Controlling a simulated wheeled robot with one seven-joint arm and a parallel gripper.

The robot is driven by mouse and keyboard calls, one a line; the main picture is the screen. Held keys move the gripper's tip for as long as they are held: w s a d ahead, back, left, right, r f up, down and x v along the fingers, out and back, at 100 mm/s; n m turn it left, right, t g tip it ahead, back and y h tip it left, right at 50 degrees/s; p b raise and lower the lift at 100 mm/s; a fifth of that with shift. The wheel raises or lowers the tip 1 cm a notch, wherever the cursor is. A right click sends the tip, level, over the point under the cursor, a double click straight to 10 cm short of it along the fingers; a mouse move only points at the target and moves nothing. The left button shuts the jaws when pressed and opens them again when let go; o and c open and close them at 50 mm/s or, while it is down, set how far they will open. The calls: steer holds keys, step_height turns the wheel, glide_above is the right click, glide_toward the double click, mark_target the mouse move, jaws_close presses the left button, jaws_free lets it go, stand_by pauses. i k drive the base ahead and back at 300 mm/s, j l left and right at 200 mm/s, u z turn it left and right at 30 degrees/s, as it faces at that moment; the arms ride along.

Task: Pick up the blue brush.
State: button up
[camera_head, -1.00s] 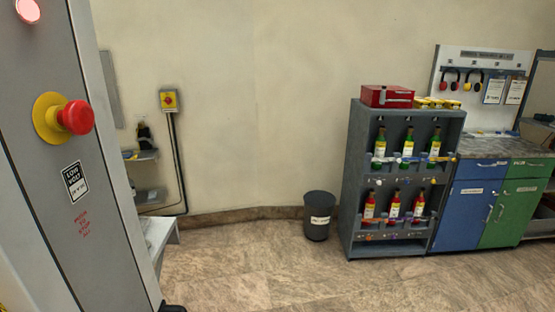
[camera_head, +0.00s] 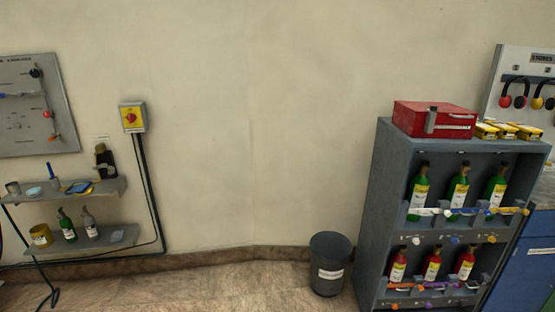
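I cannot pick out the blue brush with certainty. A small upright object with a blue top (camera_head: 52,172) stands on the upper wall shelf (camera_head: 108,186) at the left; it is too small to identify. A flat blue item (camera_head: 78,187) lies beside it on the same shelf. Thin coloured sticks, some of them blue, lie along the front of the grey bottle rack (camera_head: 376,190) at the right, but their kind is unclear. My gripper is not in view.
A dark bin (camera_head: 329,265) stands on the floor left of the rack. A red box (camera_head: 433,119) and yellow packs sit on the rack. A lower shelf (camera_head: 122,238) holds bottles and a yellow tin (camera_head: 41,236). The floor between shelves and bin looks clear.

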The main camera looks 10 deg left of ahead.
mark_target(53, 176)
steer(key=i+u, duration=0.25)
steer(key=i, duration=0.25)
steer(key=i+l+u, duration=0.15)
steer(key=i+u, duration=0.15)
steer(key=i, duration=0.2)
steer(key=i+l+u, duration=0.25)
steer(key=i, duration=0.25)
steer(key=i+j+u, duration=0.25)
steer(key=i+u, duration=0.9)
steer(key=i, duration=0.2)
steer(key=i+l+u, duration=0.15)
steer(key=i+u, duration=0.2)
steer(key=i+l+u, duration=0.3)
steer(key=i, duration=0.25)
steer(key=i+l+u, duration=0.3)
steer(key=i, duration=0.2)
